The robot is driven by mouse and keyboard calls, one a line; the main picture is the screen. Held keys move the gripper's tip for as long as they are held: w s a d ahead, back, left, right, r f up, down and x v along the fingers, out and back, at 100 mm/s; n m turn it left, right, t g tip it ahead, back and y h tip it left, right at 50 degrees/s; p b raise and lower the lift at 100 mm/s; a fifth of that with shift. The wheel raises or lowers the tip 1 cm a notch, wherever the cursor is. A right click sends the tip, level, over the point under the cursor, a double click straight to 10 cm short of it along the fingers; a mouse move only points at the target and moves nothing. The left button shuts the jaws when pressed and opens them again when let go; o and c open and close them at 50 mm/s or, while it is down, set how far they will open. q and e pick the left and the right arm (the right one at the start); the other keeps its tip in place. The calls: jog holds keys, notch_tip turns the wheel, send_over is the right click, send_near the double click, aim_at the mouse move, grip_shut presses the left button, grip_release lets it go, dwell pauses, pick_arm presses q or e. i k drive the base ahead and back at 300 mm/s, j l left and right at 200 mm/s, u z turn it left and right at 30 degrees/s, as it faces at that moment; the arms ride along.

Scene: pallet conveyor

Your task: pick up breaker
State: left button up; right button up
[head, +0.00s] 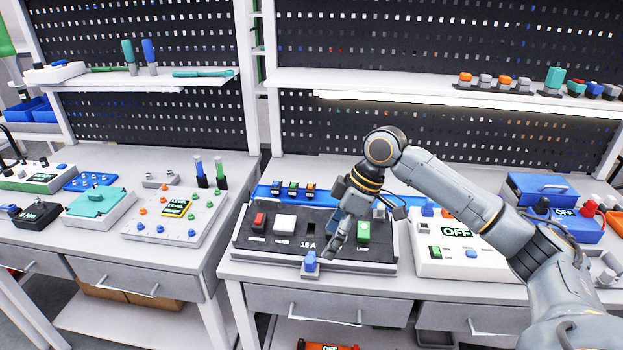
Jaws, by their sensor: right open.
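A dark panel (270,246) marked "16 A" lies on the middle bench. It carries a red module (258,222), a white module (284,224), a dark empty-looking slot and a green-and-white module (363,232). A blue piece (310,261) stands in a small grey holder at the panel's front edge. Small breaker-like modules (292,188) stand in a blue tray (262,192) behind the panel; which piece is the breaker is unclear. My right gripper (334,241) is open, pointing down over the panel, right of the slot and just behind the blue piece. My left gripper is out of view.
A white box (428,262) with an "OFF" display stands right of the panel, under my right arm. A white board with knobs (172,228) stands on the left bench. A shelf (420,92) crosses above the back. Drawers line the bench front.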

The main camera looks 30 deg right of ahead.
aim_at(310, 193)
jog(key=i+l, duration=1)
jog(key=i, duration=0.1)
